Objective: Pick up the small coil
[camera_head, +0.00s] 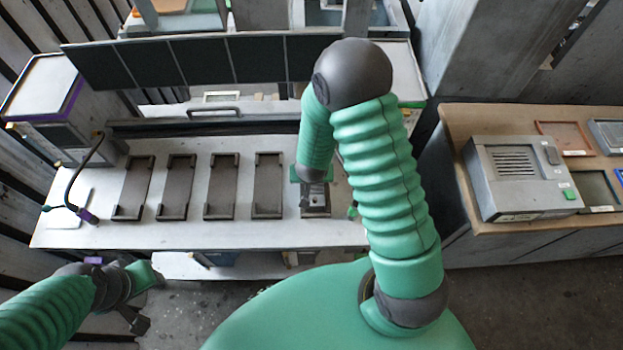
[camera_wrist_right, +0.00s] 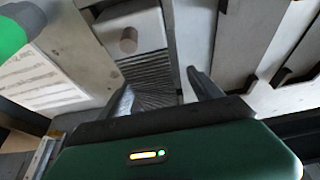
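I cannot make out a small coil for certain in either view. My right gripper (camera_head: 316,200) points down over the rightmost dark fixture (camera_head: 316,212) on the white bench. In the right wrist view its two fingers (camera_wrist_right: 165,92) are spread apart. Beyond and between them lies a grey block (camera_wrist_right: 135,32) with a short round brown knob and a dark ribbed face (camera_wrist_right: 150,75). I see nothing clearly held. My left gripper (camera_head: 136,318) hangs low at the left, in front of the bench; its fingers are too small to judge.
Several empty dark fixtures (camera_head: 222,187) stand in a row on the white bench (camera_head: 100,235). A purple-tipped bent hose (camera_head: 88,214) is at its left end. Dark panels (camera_head: 190,62) stand behind. A grey box with a grille (camera_head: 520,175) sits on the right-hand brown table (camera_head: 470,125).

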